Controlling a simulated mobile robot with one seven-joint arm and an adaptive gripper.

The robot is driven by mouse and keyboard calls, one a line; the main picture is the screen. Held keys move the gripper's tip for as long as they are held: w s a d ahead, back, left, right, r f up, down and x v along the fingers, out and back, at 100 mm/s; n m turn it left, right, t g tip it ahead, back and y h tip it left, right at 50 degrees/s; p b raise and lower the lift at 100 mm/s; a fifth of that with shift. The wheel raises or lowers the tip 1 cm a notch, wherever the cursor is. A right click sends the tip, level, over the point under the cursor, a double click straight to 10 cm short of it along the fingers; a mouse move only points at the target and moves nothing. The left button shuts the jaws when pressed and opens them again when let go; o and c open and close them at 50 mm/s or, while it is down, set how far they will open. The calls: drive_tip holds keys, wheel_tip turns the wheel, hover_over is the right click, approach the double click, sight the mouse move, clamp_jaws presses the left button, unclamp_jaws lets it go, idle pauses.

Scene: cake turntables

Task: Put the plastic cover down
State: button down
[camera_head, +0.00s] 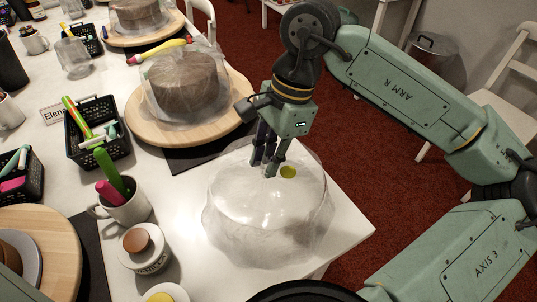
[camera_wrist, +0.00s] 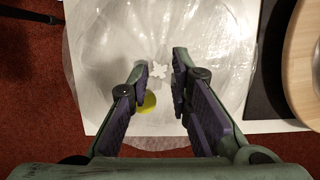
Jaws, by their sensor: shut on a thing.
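The plastic cover (camera_head: 262,222) is a clear, wrinkled dome, upright over the near right corner of the white table. My gripper (camera_head: 267,168) points down at its top and is shut on it there. A yellow-green round spot (camera_head: 288,172) shows beside the fingertips. In the wrist view the cover (camera_wrist: 225,35) spreads below my gripper (camera_wrist: 161,72), with a pale star-shaped patch between the fingers. One side of the cover reaches past the table edge over the red floor. I cannot tell whether its rim touches the table.
A wrapped brown cake (camera_head: 187,80) stands on a wooden turntable (camera_head: 150,132) behind the cover. To the left are a mug with markers (camera_head: 125,208), a lidded jar (camera_head: 145,255) and a black basket (camera_head: 98,140). The table corner (camera_head: 345,222) right of the cover is bare.

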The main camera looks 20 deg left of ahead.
drive_tip(key=shift+f, duration=0.15)
drive_tip(key=c, duration=1.5)
unclamp_jaws()
drive_tip(key=shift+o, duration=0.2)
drive_tip(key=shift+r, duration=0.3)
drive_tip(key=b+v, duration=0.1)
drive_tip(key=v, duration=1)
drive_tip(key=shift+r, duration=0.4)
drive_tip(key=shift+w+d, duration=0.1)
